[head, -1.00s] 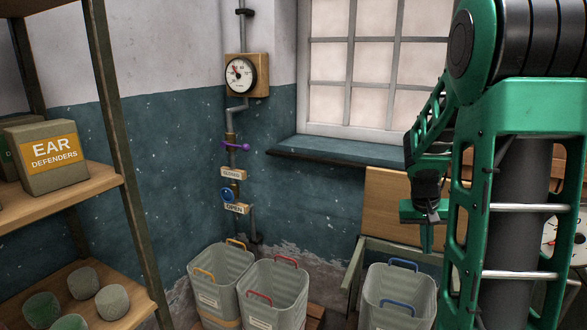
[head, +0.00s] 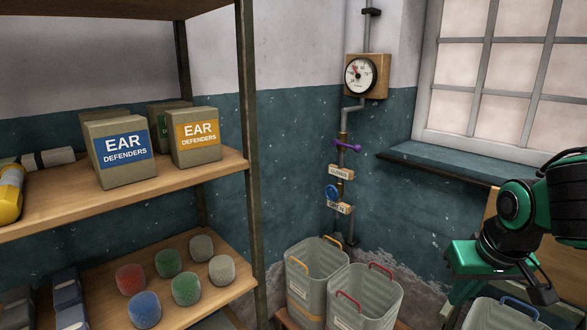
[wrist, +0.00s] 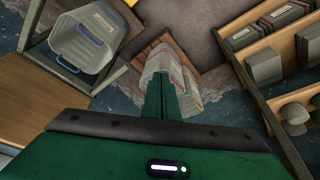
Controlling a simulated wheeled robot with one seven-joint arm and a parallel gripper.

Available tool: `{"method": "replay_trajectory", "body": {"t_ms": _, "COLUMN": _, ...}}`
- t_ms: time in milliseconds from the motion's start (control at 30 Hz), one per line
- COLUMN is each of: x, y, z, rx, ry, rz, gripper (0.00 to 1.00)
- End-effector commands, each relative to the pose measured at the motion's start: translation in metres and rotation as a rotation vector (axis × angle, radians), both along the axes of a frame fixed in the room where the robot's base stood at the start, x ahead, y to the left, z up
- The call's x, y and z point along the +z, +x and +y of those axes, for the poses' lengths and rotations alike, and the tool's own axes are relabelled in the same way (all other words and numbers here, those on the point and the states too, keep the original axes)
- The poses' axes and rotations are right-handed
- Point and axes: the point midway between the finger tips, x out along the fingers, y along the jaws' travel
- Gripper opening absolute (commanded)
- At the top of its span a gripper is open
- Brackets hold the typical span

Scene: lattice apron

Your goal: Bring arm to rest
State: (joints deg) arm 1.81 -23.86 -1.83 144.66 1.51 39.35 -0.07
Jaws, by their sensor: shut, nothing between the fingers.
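My green and black arm (head: 520,215) shows folded at the right edge of the head view, in front of the window wall. In the wrist view my gripper (wrist: 165,85) has its two green fingers together, with nothing between them. The fingers point toward grey bins (wrist: 168,68) that lie beyond them. My gripper appears apart from everything around it.
Wooden shelving (head: 252,200) on the left holds ear defender boxes (head: 123,152) and several coloured round items (head: 168,262). Grey bins (head: 362,298) stand by the wall, below a gauge (head: 360,75) and a pipe with a purple valve handle (head: 346,146). A window ledge (head: 440,168) juts out.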

Motion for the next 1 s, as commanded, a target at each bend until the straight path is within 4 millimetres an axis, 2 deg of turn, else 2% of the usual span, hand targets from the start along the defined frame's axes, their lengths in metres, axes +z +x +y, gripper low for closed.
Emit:
{"method": "replay_trajectory", "body": {"t_ms": 167, "x": -0.006, "y": -0.037, "z": -0.036, "rx": -0.134, "ry": 0.013, "rz": 0.089, "gripper": 0.0}}
{"method": "replay_trajectory", "body": {"t_ms": 300, "x": -0.009, "y": -0.075, "z": -0.062, "rx": -0.256, "ry": 0.038, "rz": 0.172, "gripper": 0.0}}
{"method": "replay_trajectory", "body": {"t_ms": 400, "x": -0.012, "y": -0.105, "z": -0.076, "rx": -0.35, "ry": 0.066, "rz": 0.238, "gripper": 0.0}}
{"method": "replay_trajectory", "body": {"t_ms": 533, "x": -0.014, "y": -0.137, "z": -0.085, "rx": -0.44, "ry": 0.103, "rz": 0.304, "gripper": 0.0}}
{"method": "replay_trajectory", "body": {"t_ms": 667, "x": -0.014, "y": -0.147, "z": -0.087, "rx": -0.47, "ry": 0.116, "rz": 0.327, "gripper": 0.0}}
{"method": "replay_trajectory", "body": {"t_ms": 1000, "x": -0.014, "y": -0.147, "z": -0.087, "rx": -0.469, "ry": 0.116, "rz": 0.327, "gripper": 0.0}}
